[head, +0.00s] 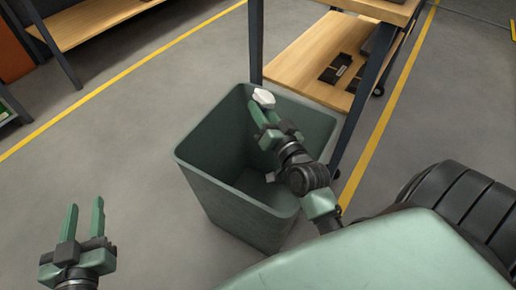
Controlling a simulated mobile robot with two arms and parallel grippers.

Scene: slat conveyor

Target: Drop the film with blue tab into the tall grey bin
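The tall grey bin (240,213) stands on the floor in the middle of the head view, with its top open. My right gripper (265,108) is over the bin's opening, close to its far rim. It is shut on a small crumpled white piece (264,97), which looks like the film. No blue tab shows on it from here. My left gripper (84,217) is at the lower left, open and empty, well apart from the bin. My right arm hides part of the bin's inside and right wall.
A wheeled table with a wooden lower shelf (310,58) stands just behind the bin, its dark legs close to the rim. Dark items (340,70) lie on that shelf. Another wooden shelf (95,20) is at the upper left. The floor left of the bin is clear.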

